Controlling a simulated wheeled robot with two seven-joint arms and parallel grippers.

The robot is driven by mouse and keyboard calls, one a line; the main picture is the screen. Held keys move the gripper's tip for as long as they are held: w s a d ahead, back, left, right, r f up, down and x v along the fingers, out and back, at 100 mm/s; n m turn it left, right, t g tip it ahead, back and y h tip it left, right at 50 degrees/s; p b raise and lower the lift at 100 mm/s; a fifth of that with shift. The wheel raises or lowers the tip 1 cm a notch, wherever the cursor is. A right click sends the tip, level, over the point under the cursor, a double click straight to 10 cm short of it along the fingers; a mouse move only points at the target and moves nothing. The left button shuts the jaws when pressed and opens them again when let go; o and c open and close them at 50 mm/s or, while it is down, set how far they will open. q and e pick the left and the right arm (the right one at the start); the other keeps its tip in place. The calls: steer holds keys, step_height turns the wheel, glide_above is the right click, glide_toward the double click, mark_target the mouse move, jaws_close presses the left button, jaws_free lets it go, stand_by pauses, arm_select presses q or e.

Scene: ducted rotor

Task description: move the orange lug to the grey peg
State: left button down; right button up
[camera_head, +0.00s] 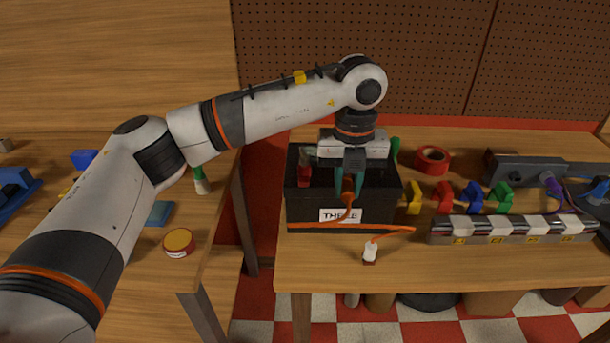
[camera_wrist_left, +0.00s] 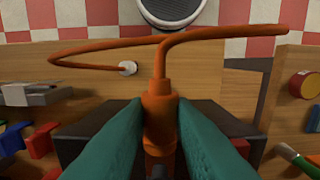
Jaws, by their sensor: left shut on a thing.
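The orange lug (camera_wrist_left: 160,115) is pinched between the green fingers of my left gripper (camera_head: 348,185), which is shut on it. In the head view the lug (camera_head: 348,198) hangs over the front part of the black box (camera_head: 300,212). Whether it touches the box I cannot tell. An orange cable (camera_wrist_left: 225,33) leaves the lug, bends sideways and loops to a small whitish fitting (camera_head: 370,252) on the table in front of the box. I cannot make out the grey peg for sure; the gripper and lug hide part of the box. My right gripper is not in view.
Right of the box stand yellow (camera_head: 414,197), red (camera_head: 445,196), blue (camera_head: 473,197) and green (camera_head: 500,197) pieces behind a grey block strip (camera_head: 512,231). A red tape roll (camera_head: 432,160) lies behind them. A round yellow-topped tin (camera_head: 179,242) sits on the left table.

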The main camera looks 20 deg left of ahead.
arm_select(q)
steer(key=shift+w+a, duration=0.2)
steer(key=shift+w, duration=0.5)
steer(key=shift+w+a, duration=0.2)
steer(key=shift+w, duration=0.5)
steer(key=c, duration=1.1)
jaws_free()
steer(key=shift+c, duration=0.2)
step_height(320, 180, up, 12)
steer(key=b, duration=0.1)
